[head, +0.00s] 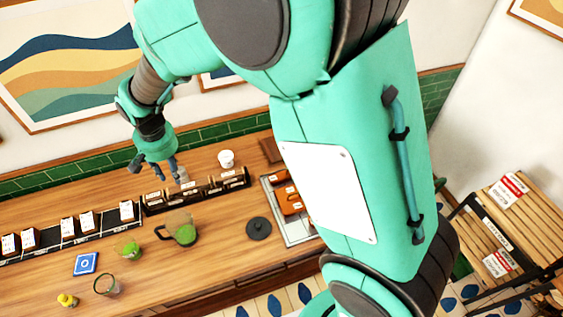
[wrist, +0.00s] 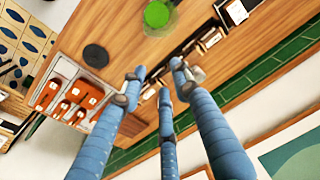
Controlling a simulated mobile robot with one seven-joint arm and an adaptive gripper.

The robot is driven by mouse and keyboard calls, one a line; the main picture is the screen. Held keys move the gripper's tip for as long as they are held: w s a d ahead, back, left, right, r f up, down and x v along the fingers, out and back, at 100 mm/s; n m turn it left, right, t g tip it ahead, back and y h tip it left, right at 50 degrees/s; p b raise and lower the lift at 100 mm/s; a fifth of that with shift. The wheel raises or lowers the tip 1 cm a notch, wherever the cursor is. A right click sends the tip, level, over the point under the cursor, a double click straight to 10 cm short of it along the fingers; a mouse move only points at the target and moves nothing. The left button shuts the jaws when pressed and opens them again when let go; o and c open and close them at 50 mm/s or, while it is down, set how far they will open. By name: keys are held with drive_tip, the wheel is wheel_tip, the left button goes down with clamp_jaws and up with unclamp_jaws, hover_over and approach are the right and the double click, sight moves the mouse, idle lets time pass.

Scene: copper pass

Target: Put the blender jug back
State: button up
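The blender jug (head: 183,233), clear with green contents and a handle on its left, stands on the wooden counter (head: 215,205) in the head view. I cannot make out a blender base. My gripper (head: 163,167) is above the back of the counter, behind the jug and apart from it. Its fingers (wrist: 160,80) are spread, with nothing visibly held.
A dark rack (head: 195,190) with labelled packets runs along the counter below my gripper. A white cup (head: 226,158) stands behind it. A grey tray (head: 298,229) with orange-brown items lies right. Glasses (head: 106,286) and a blue card (head: 86,263) are front left.

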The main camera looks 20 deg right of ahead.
drive_tip(key=s+d+r+t, duration=0.1)
drive_tip(key=s+d+r, duration=0.4)
drive_tip(key=d+r, duration=0.35)
drive_tip(key=s+d+r+t, duration=0.1)
drive_tip(key=s+d+r, duration=0.3)
drive_tip(key=d+r, duration=0.5)
drive_tip(key=s+d+r+t, duration=0.2)
drive_tip(key=s+d+r, duration=0.1)
drive_tip(key=s+d, duration=1.2)
drive_tip(key=s, duration=0.4)
drive_tip(key=shift+d+r+h, duration=0.15)
drive_tip(key=shift+r+h, duration=0.05)
drive_tip(key=shift+h, duration=0.1)
wheel_tip(320, 180, down, 18)
drive_tip(key=b, duration=1.7)
drive_tip(key=shift+r+b, duration=0.2)
drive_tip(key=shift+b, duration=0.15)
